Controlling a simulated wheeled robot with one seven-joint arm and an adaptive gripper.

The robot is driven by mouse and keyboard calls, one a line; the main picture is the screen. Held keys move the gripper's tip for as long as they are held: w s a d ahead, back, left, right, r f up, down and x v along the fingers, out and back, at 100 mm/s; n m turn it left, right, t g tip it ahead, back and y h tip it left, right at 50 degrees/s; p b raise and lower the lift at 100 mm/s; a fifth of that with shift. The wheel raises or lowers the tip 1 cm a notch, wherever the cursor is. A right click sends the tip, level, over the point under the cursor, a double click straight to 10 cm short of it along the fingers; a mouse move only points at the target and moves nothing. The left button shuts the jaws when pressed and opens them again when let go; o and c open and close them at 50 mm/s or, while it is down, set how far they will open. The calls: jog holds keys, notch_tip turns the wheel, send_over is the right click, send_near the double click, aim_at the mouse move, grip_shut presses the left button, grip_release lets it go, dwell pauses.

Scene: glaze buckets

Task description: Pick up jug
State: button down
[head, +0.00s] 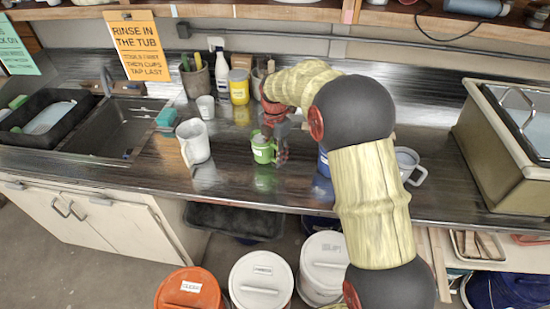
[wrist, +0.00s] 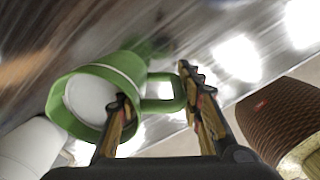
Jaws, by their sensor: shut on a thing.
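A small green jug (head: 263,151) with a pale label and a side handle is near the middle of the counter. My gripper (head: 275,122) comes down on it from above right. In the wrist view the green jug (wrist: 130,72) has its rim and pale inside toward the camera. My gripper's fingers (wrist: 160,92) are shut on it at the handle side, one over the rim and one past the handle. I cannot tell whether its base touches the counter. A larger white jug (head: 193,142) with a handle stands to its left, apart from it.
A white cup (head: 206,107), a yellow jar (head: 239,86) and a white bottle (head: 221,70) stand behind. A pale mug (head: 408,163) is right of my arm. A sink (head: 105,128) is left, a large bin (head: 510,140) right. Lidded buckets (head: 262,280) stand below the counter.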

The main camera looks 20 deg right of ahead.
jog(key=s+a+r+p, duration=0.1)
jog(key=a+r+p, duration=0.2)
jog(key=a+r, duration=0.6)
jog(key=shift+s+a+r, duration=0.25)
jog(key=shift+a+r, duration=0.15)
jog(key=shift+a, duration=1.9)
jog(key=shift+a, duration=0.15)
jog(key=shift+r+p, duration=0.2)
jog(key=shift+p, duration=0.15)
